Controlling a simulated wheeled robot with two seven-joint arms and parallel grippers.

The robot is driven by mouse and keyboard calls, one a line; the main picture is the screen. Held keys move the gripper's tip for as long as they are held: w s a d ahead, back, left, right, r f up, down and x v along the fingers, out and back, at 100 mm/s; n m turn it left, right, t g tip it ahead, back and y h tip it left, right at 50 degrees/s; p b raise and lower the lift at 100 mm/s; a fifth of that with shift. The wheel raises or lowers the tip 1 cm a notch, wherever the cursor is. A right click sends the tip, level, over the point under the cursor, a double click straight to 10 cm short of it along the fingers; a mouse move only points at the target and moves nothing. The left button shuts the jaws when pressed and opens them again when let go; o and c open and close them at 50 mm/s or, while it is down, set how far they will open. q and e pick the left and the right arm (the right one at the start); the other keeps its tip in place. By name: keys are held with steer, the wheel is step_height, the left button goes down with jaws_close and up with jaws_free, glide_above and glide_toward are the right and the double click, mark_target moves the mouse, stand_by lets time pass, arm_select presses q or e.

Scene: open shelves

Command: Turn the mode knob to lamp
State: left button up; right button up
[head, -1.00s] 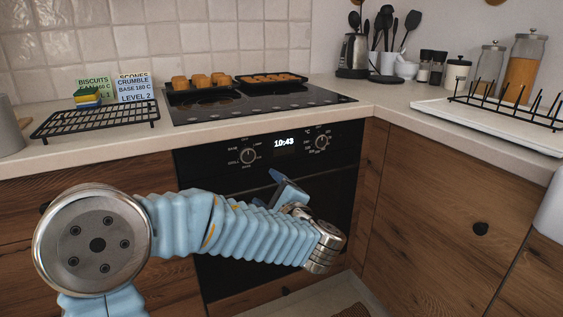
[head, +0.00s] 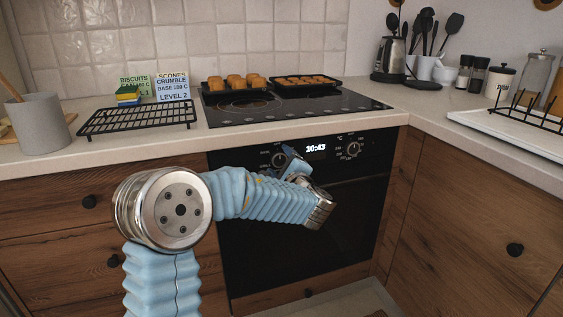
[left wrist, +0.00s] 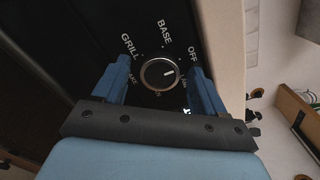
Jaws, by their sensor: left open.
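The mode knob (head: 279,160) is the left round knob on the black oven panel. In the left wrist view the knob (left wrist: 158,75) has a silver rim, with GRILL, BASE and OFF printed around it. My left gripper (head: 294,163) is in front of the panel, partly covering the knob's right side in the head view. In the left wrist view its open blue fingers (left wrist: 161,82) lie on either side of the knob. Contact cannot be told. My right gripper is out of view.
A second knob (head: 353,149) is right of the clock display (head: 316,148). The counter above holds a cooktop (head: 300,104) with two baking trays, a wire rack (head: 137,118), recipe cards (head: 172,88) and a crock (head: 38,128). Wooden cabinets (head: 460,205) flank the oven.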

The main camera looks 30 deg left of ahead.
arm_select(q)
steer(key=c, duration=1.1)
steer(key=shift+o, duration=0.2)
steer(key=shift+m, duration=0.3)
steer(key=shift+m, duration=0.9)
steer(key=m, duration=0.2)
steer(key=shift+m, duration=0.4)
steer(key=m+p, duration=0.1)
steer(key=m, duration=0.2)
steer(key=shift+d+r, duration=0.1)
steer(key=shift+w+m+p, duration=0.1)
steer(key=shift+m+p, duration=0.8)
steer(key=shift+m, duration=0.9)
